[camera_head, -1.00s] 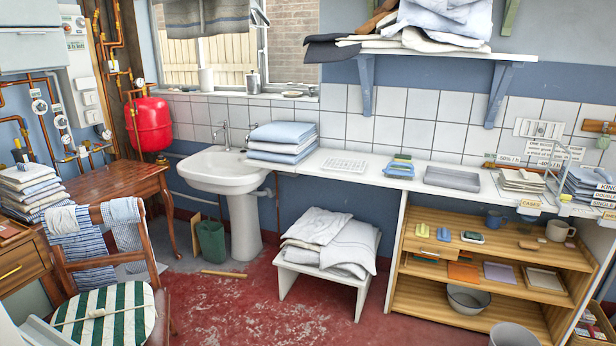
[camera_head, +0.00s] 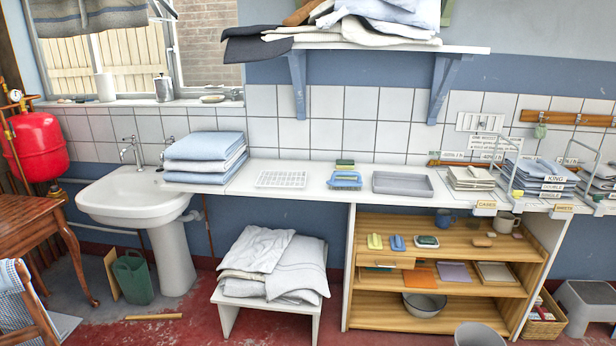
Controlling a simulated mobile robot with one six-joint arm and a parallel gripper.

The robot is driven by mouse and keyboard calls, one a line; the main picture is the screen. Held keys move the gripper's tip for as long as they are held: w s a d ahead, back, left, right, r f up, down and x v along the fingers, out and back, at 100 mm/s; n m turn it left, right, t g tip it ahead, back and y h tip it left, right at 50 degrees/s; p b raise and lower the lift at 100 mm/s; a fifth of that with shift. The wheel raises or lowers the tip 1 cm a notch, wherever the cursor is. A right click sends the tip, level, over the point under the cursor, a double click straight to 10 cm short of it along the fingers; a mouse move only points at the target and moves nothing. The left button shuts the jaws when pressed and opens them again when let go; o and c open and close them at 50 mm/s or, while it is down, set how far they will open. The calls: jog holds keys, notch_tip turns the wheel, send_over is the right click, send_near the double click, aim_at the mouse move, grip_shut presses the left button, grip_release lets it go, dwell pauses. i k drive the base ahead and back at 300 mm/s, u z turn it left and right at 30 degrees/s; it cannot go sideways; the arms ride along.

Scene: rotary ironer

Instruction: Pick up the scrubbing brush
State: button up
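No item is clearly recognisable as the scrubbing brush at this size. Small brush- or sponge-like items lie in two places. On the white counter there are a blue item (camera_head: 345,180) and a green one (camera_head: 345,164) just behind it. On the top wooden shelf below lie a yellow item (camera_head: 374,241), a blue item (camera_head: 397,243), a dark green and white item (camera_head: 427,241) and a tan item (camera_head: 481,241). My gripper is not in view.
The counter (camera_head: 300,196) also holds a white rack (camera_head: 282,179), a grey tray (camera_head: 402,184) and folded linen. A low stool (camera_head: 228,318) with cloths stands left of the shelf unit. A grey bowl (camera_head: 425,304) sits on the lower shelf. Red floor shows in front.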

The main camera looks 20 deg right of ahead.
aim_at(335, 182)
jog(key=u, duration=0.1)
jog(key=i, duration=1.55)
jog(key=u, duration=0.1)
